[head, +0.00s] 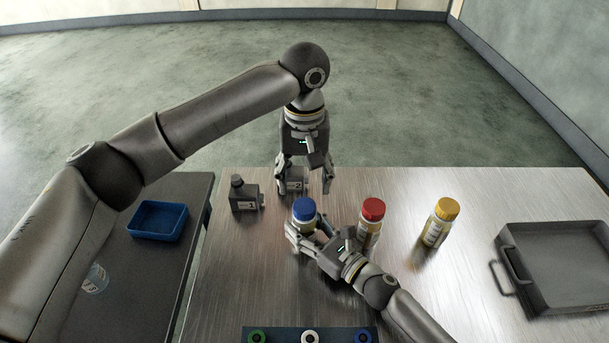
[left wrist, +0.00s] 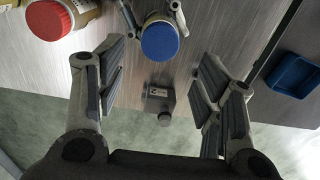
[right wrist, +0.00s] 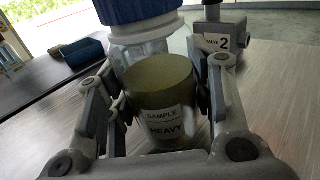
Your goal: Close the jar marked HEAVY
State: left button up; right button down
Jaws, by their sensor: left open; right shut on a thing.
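The jar marked HEAVY (right wrist: 158,100) has olive contents and a SAMPLE label in the right wrist view. A blue lid (head: 304,208) is at its top; the lid also shows in the left wrist view (left wrist: 160,41). I cannot tell whether it is screwed tight. My right gripper (head: 308,233) is shut around the jar's body, with a finger on each side in the right wrist view. My left gripper (head: 303,188) is open and empty, pointing down just behind the jar in the head view. In the left wrist view the lid lies beyond its spread fingers, apart from them.
A red-lidded jar (head: 371,212) and a yellow-lidded jar (head: 440,222) stand to the right. A grey tray (head: 508,235) is at far right, a blue bin (head: 158,222) on the left table. A ring rack (head: 283,336) is in front.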

aim_at(304, 205)
pick_arm(q)
jog(key=shift+f, duration=0.15)
jog(key=shift+f, duration=3.9)
jog(key=shift+c, duration=0.3)
jog(key=c, duration=1)
jog(key=m, duration=0.7)
jog(key=shift+m, duration=0.4)
jog(key=m, duration=0.6)
jog(key=shift+m, duration=0.4)
jog(key=o, duration=1.2)
